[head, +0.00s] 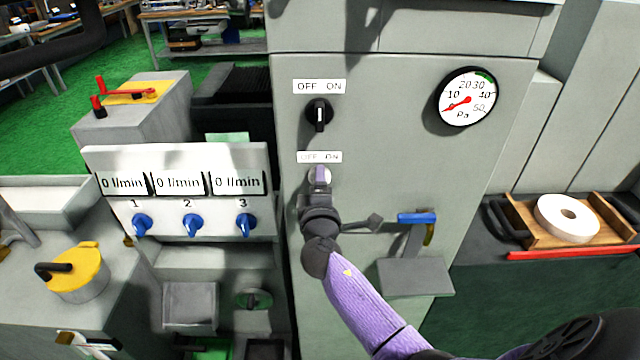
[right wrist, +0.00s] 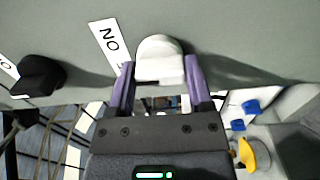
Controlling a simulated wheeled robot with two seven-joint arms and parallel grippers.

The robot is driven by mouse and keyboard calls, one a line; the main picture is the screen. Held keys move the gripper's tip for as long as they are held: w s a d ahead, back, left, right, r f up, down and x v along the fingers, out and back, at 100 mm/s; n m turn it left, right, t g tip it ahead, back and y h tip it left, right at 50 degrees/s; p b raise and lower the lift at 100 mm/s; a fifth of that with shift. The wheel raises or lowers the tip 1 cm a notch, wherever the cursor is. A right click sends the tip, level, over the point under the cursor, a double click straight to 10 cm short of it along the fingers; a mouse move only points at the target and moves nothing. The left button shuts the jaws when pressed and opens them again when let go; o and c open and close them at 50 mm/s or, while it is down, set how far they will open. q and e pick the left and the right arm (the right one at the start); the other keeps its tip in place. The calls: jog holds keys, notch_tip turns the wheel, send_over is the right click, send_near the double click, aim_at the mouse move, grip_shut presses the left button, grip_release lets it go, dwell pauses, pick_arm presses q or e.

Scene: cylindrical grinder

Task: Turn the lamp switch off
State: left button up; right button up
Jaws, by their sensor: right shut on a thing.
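The lower switch (head: 319,176) is a white knob under an OFF ON label (head: 319,157) on the grey machine front. The pictures do not tell whether it is the lamp switch. My right gripper (head: 316,186) reaches up to it from below. In the right wrist view the purple fingers (right wrist: 158,88) are shut on the white knob (right wrist: 159,60), one on each side. The knob's exact pointing direction is partly hidden by the gripper. A black switch (head: 319,113) sits above it under its own OFF ON label (head: 319,87), with its handle vertical. My left gripper is not in view.
A pressure gauge (head: 467,97) is at the upper right of the panel. Several blue valve knobs (head: 190,225) stand on the flow panel at left. A blue-handled lever (head: 417,218) sticks out right of my right gripper. A wooden tray (head: 528,243) holds a white wheel (head: 568,218).

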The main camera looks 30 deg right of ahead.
jog(key=shift+n, duration=0.3)
jog(key=o, duration=1.2)
jog(key=shift+o, duration=0.2)
jog(key=v, duration=1)
